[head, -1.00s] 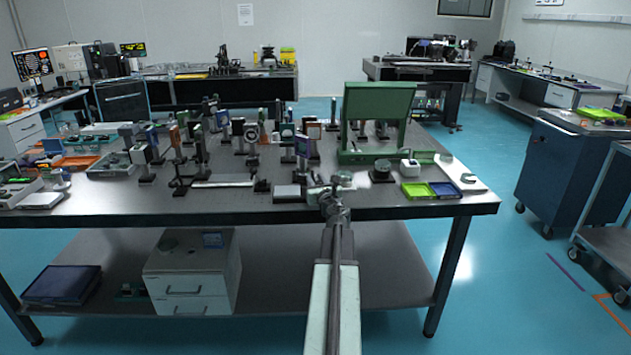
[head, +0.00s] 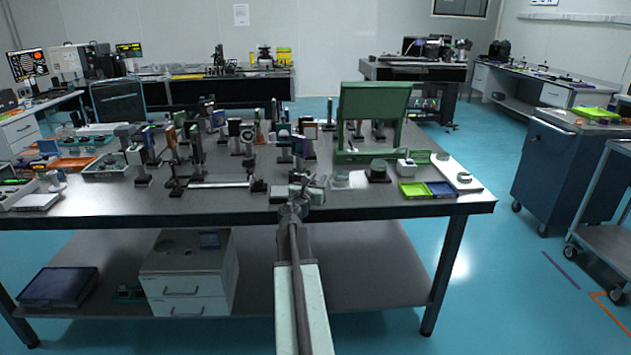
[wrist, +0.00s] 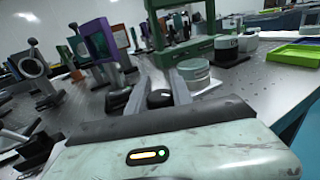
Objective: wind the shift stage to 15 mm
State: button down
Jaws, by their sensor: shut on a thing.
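My gripper (head: 301,190) is at the front edge of the near optical table (head: 390,209). In the wrist view its two fingers (wrist: 160,92) reach forward and down, with a small dark knob (wrist: 160,99) between them. The gripper is shut on this knob. Another dark rounded part (wrist: 118,101) shows just left of the fingers. The shift stage's body is largely hidden behind my gripper in the head view. No millimetre scale can be read in either view.
A pale green round container (wrist: 196,74) stands just right of the fingers. Behind are a green frame (head: 372,118) and several post-mounted optics, including a purple-framed one (wrist: 97,42). Green and blue trays (head: 414,189) lie at the table's right front.

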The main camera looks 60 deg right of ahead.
jog(key=shift+s+m+g, duration=0.1)
jog(key=shift+m+g, duration=0.3)
jog(key=shift+g, duration=0.2)
jog(key=c, duration=1.1)
grip_release()
jog(key=a, duration=0.2)
jog(key=s+a, duration=0.1)
jog(key=a, duration=0.4)
jog(key=shift+s+a, duration=0.15)
jog(key=shift+a, duration=0.2)
